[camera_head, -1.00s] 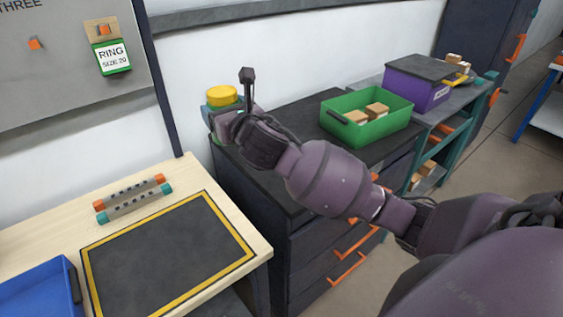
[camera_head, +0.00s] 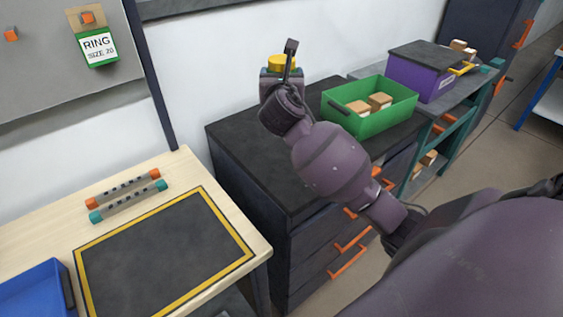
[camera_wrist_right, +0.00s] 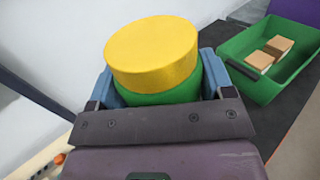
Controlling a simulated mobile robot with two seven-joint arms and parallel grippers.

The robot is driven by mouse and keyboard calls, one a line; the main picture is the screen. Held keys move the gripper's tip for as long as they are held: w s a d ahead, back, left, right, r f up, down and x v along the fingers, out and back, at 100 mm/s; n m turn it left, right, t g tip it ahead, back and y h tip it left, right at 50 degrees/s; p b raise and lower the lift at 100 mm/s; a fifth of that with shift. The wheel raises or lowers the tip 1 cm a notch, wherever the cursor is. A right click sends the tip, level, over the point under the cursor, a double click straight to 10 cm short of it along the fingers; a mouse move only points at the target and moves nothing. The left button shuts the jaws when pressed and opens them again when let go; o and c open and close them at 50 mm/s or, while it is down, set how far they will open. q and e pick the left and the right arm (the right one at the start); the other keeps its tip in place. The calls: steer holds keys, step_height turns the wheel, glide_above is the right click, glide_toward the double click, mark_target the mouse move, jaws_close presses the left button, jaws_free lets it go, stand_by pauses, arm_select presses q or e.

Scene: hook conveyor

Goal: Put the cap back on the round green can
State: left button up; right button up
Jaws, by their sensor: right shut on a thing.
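The round green can (camera_wrist_right: 172,97) shows in the right wrist view between the blue pads of my right gripper (camera_wrist_right: 160,95). The yellow cap (camera_wrist_right: 152,53) is at the can's top end and looks slightly tilted or offset; I cannot tell whether it is fully seated. In the head view the yellow cap (camera_head: 281,62) shows above my right gripper (camera_head: 281,77), over the back of the dark cabinet. My right gripper is shut on the can. The can's lower part is hidden by my gripper and wrist. My left gripper is not in view.
A green bin (camera_head: 370,123) with wooden blocks stands on the dark cabinet (camera_head: 235,140), right of my wrist. A purple box (camera_head: 425,85) is beyond it. At left, a wooden bench holds a yellow-edged dark mat (camera_head: 160,250), two capped bars and a blue tray (camera_head: 35,290).

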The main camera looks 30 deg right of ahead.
step_height(320, 180, down, 14)
steer(key=b, duration=0.3)
stand_by(0.3)
step_height(320, 180, down, 5)
steer(key=shift+f+b, duration=0.1)
steer(key=shift+b, duration=0.75)
steer(key=shift+f, duration=0.35)
steer(key=shift+f, duration=0.1)
steer(key=o, duration=1.7)
